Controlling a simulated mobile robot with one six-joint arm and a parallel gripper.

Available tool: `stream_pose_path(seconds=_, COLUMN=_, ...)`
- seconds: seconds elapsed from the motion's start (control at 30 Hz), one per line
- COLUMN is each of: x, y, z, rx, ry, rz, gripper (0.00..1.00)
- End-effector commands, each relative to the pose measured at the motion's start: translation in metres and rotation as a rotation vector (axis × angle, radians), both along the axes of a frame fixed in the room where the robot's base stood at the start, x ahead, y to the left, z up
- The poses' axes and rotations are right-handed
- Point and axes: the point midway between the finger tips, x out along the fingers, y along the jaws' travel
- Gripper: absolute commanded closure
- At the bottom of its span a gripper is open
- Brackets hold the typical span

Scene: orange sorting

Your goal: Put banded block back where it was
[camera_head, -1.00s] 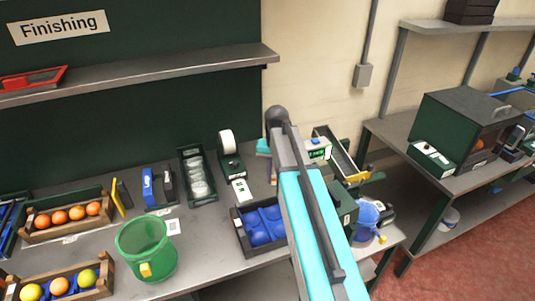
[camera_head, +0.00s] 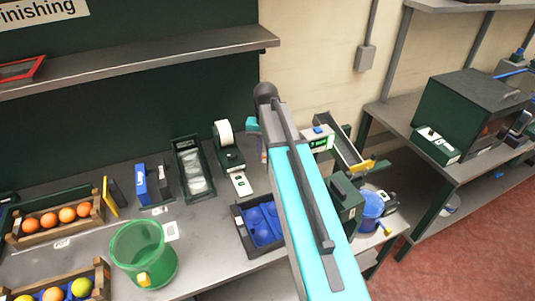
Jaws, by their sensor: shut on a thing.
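I cannot make out the banded block in this view. My arm (camera_head: 318,215) reaches up from the lower right to a dark joint, and a small teal part of it (camera_head: 253,124) shows just left of that joint. My gripper is hidden behind the arm, so whatever lies at its jaws is hidden too. Below the teal part a narrow strip of something shows beside the arm, too small to identify.
On the bench stand a green bucket (camera_head: 143,254), a crate of oranges (camera_head: 100,212), a blue upright piece (camera_head: 140,183), a tray of clear items (camera_head: 177,143) and a dark box with blue cups (camera_head: 239,222). A shelf (camera_head: 140,62) hangs above.

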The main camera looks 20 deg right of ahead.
Motion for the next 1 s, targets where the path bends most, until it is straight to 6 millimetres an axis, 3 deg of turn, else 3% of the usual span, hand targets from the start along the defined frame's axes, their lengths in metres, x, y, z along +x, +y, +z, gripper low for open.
stream_pose_path(seconds=0.27, x=-0.001, y=-0.005, z=-0.007, rx=0.0, ry=0.0, rz=-0.007, gripper=1.0)
stream_pose_path(seconds=1.0, x=-0.001, y=-0.007, z=-0.052, rx=0.0, ry=0.0, rz=-0.009, gripper=1.0)
